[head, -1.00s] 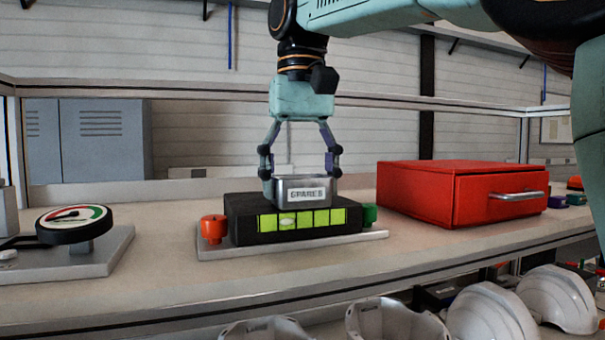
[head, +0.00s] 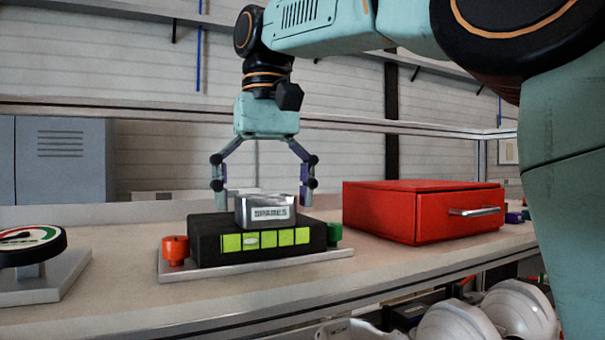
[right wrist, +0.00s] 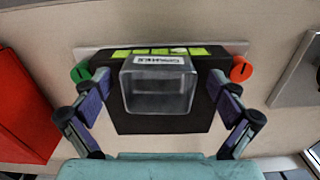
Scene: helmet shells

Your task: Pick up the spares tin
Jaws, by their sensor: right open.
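The spares tin (head: 265,212) is a small grey metal box with a "SPARES" label. It sits on top of a black block (head: 212,240) with a row of lime-green squares on its front. My right gripper (head: 264,197) is above the block, pointing down, its fingers spread on either side of the tin with a gap at each side. In the right wrist view the tin (right wrist: 158,90) lies between the two open fingers (right wrist: 160,100), its label upside down. My left gripper does not show.
The block stands on a pale plate (head: 255,266) with a red knob (head: 175,249) and a green knob (head: 334,233). A red drawer box (head: 380,212) is to the right, a dial gauge (head: 30,247) to the left. White helmet shells (head: 520,312) sit below the bench.

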